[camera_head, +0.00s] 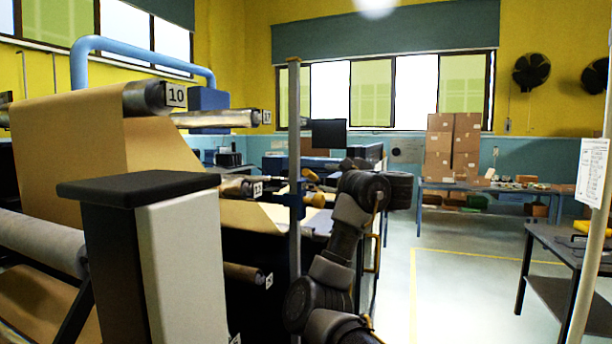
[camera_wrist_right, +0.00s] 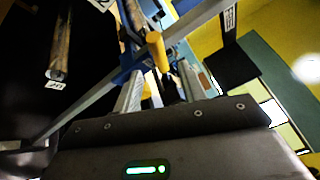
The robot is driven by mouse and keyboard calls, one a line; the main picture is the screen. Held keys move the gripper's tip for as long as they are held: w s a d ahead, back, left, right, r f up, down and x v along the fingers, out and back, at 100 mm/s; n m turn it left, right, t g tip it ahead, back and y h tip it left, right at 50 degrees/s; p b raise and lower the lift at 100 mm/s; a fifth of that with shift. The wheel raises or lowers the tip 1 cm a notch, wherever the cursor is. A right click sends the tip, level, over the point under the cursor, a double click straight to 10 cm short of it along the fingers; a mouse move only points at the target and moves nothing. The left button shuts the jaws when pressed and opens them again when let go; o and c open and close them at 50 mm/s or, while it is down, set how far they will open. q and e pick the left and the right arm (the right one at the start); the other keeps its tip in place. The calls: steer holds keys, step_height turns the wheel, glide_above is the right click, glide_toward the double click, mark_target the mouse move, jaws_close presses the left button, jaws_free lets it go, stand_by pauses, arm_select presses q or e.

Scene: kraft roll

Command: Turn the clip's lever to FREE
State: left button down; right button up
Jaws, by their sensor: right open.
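The clip is a blue block (camera_head: 291,199) on an upright grey post in the head view. It also shows in the right wrist view (camera_wrist_right: 128,68). Its lever has a yellow-orange handle (camera_wrist_right: 157,52), upright in the wrist picture just beyond my fingers. I cannot read a FREE mark in either view. My right gripper (camera_wrist_right: 160,88) is open, with pale fingers on either side of the area below the handle. I cannot tell whether they touch it. In the head view my right arm reaches up to the clip and hides part of that area. My left gripper is not in view.
Rolls of brown kraft paper (camera_head: 68,140) on a numbered rack fill the left. A black-topped white block (camera_head: 182,262) stands in the left foreground. Stacked cartons (camera_head: 452,148) sit on a back bench. A dark table (camera_head: 565,250) is at right; the floor between is clear.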

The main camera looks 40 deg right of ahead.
mark_target(313, 175)
steer(key=w, duration=0.4)
steer(key=shift+w+a+r+p, duration=0.2)
steer(key=shift+w+p, duration=0.15)
steer(key=shift+p, duration=0.05)
steer(key=w, duration=0.3)
steer(key=shift+w+d+f, duration=0.1)
steer(key=shift+d, duration=0.1)
steer(key=shift+w+d+f+p, duration=0.15)
steer(key=shift+w+p, duration=0.2)
steer(key=shift+w, duration=0.3)
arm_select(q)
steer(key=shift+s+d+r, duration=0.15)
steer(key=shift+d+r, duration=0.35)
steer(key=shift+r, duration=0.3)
arm_select(e)
steer(key=shift+w, duration=0.4)
steer(key=shift+c, duration=0.3)
jaws_close()
